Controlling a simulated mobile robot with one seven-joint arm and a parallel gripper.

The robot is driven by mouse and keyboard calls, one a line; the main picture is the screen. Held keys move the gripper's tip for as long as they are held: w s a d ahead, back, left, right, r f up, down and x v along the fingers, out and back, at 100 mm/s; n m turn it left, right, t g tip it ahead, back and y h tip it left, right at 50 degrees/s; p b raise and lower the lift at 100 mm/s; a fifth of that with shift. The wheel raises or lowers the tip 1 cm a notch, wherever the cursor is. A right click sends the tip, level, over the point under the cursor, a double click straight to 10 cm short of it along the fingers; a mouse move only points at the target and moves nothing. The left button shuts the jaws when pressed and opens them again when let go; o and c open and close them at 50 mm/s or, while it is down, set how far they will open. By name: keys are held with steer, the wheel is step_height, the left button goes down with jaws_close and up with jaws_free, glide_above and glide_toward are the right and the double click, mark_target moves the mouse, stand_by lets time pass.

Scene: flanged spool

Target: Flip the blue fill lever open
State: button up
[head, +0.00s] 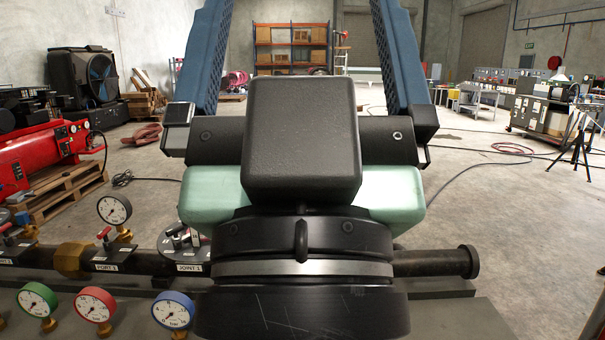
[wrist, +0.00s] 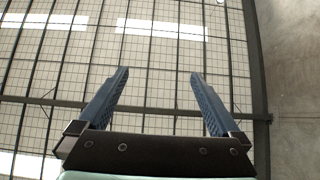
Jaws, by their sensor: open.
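My gripper (head: 303,40) fills the middle of the head view, its two blue fingers spread wide and pointing up and away. In the wrist view my gripper (wrist: 158,75) is open with nothing between the fingers. The dark pipe spool (head: 435,263) lies across the front, behind and below my gripper, with its flanged end at the right. Red levers (head: 104,235) stand on the spool at the left, by the labels for port 1 and joint 1. No blue fill lever is visible; my gripper and wrist hide the middle of the spool.
A green-rimmed gauge (head: 37,299), a red-rimmed gauge (head: 95,304) and a blue-rimmed gauge (head: 173,310) stand at the front left. A white gauge (head: 114,208) rises behind them. A red tank (head: 40,155) sits on a pallet at left. Open concrete floor lies beyond the spool.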

step_height(320, 180, up, 11)
steer(key=p, duration=0.8)
steer(key=shift+p, duration=0.35)
